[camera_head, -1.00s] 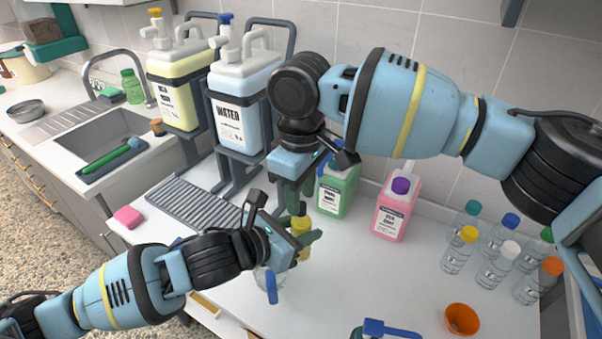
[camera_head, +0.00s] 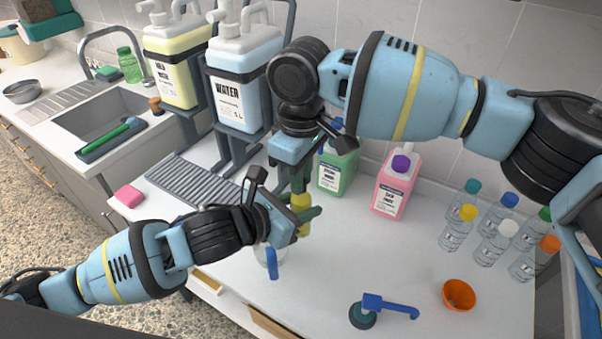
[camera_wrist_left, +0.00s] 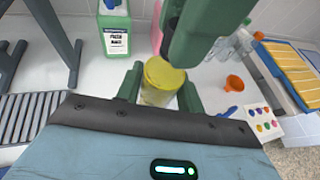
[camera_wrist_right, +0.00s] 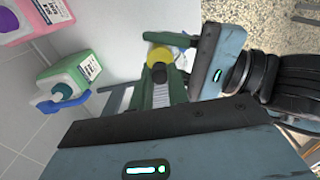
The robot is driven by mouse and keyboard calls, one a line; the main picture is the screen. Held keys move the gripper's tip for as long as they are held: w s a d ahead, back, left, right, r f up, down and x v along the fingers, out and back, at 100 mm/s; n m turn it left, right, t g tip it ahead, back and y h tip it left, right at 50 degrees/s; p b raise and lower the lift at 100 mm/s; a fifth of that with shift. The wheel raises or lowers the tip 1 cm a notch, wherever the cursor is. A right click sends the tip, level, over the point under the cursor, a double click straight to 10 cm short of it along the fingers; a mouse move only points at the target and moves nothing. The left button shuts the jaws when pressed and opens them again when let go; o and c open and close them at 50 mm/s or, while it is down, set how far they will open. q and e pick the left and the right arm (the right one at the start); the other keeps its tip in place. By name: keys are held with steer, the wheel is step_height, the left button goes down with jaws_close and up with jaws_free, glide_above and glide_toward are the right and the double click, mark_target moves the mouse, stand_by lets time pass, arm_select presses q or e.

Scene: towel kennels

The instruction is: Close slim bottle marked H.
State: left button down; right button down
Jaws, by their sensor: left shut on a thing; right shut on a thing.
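A yellow bottle (camera_head: 302,216) stands upright on the counter, partly hidden by my grippers; no letter H is readable on it. My left gripper (camera_head: 304,224) is shut around its sides. In the left wrist view the bottle's bright yellow top (camera_wrist_left: 164,76) shows between the green fingers. My right gripper (camera_head: 292,188) points down from above the bottle, shut on a small dark piece (camera_wrist_right: 160,72) that looks like a cap. In the right wrist view the yellow top (camera_wrist_right: 160,54) is just beyond this piece. I cannot tell whether they touch.
A green jug (camera_head: 338,172) and a pink jug (camera_head: 392,190) stand behind. Several clear bottles with coloured caps (camera_head: 490,245) stand at right. A clear vessel with a blue handle (camera_head: 271,262) is close to my left gripper.

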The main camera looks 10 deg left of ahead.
steer(key=c, duration=1.3)
jaws_free()
step_height(320, 180, up, 12)
